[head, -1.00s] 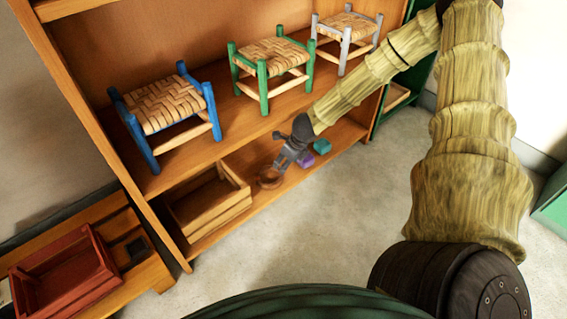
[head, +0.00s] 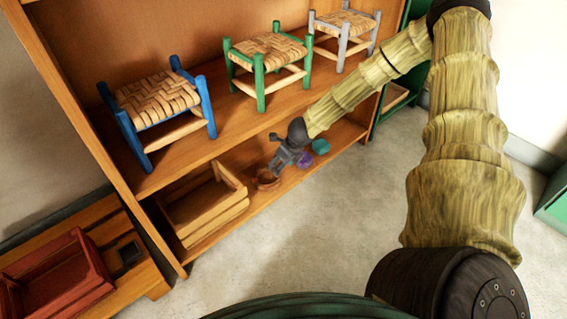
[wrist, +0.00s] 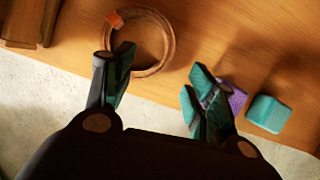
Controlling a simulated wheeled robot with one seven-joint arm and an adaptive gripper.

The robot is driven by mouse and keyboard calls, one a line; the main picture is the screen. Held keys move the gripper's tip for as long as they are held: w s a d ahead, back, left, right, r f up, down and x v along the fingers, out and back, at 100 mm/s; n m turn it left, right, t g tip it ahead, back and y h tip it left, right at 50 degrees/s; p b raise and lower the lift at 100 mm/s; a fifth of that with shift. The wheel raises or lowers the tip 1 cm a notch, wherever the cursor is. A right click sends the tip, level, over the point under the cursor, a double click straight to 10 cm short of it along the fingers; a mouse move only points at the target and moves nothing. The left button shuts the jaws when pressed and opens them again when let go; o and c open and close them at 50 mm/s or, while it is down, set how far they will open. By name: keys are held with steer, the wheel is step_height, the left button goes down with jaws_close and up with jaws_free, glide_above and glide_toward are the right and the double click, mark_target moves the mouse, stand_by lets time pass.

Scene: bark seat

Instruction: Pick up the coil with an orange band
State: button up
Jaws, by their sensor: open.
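The coil with an orange band (wrist: 171,42) is a brown ring lying on the lower shelf, its orange band (wrist: 114,19) at the upper left in the wrist view. In the head view the coil (head: 266,182) is small, just right of the wooden crate. My gripper (wrist: 158,80) is open and empty. Its left finger overlaps the coil's lower left edge in the wrist view, and its right finger is to the right of the ring. In the head view my gripper (head: 277,168) is right above the coil. I cannot tell whether a finger touches it.
A purple block (wrist: 237,98) and a teal block (wrist: 268,113) are right of my gripper. A wooden crate (head: 212,218) stands left of the coil. The upper shelf (head: 225,128) holds blue, green and grey stools. A red crate (head: 62,280) sits lower left.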

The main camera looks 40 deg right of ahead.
mark_target(273, 186)
steer(key=shift+b+x, duration=1.8)
steer(key=shift+x, duration=1.7)
steer(key=shift+c, duration=0.5)
steer(key=shift+s, duration=0.1)
jaws_close()
